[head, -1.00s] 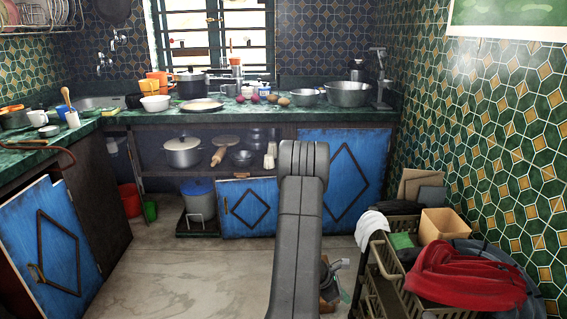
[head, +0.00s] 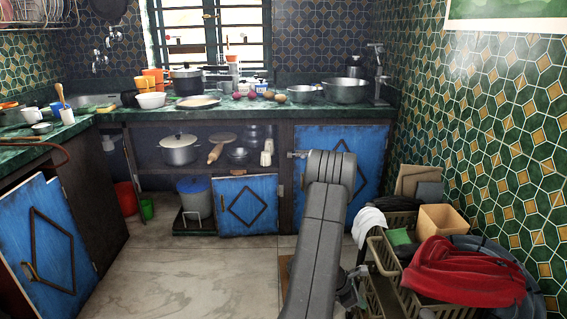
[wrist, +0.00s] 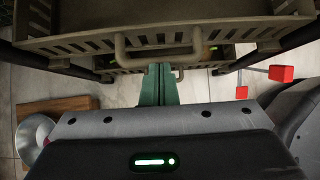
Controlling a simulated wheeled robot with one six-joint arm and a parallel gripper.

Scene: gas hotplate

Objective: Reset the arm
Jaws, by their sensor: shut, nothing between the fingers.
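My gripper (wrist: 158,84) shows in the wrist view as two green fingers pressed together, with nothing between them. It points at the olive-grey basket rack, close to the rack's bar handle (wrist: 160,52); I cannot tell whether they touch. In the head view my arm rises in the middle foreground and bends over at the top. The gripper end is mostly hidden there behind the arm, low beside the rack (head: 383,252).
The rack holds a red cloth (head: 465,272) and a tan box (head: 441,222). Blue cabinet doors (head: 247,204) and a cluttered green counter (head: 225,112) stand behind. The pale floor (head: 180,275) at left is clear. Red-tipped rods (wrist: 281,73) lie right in the wrist view.

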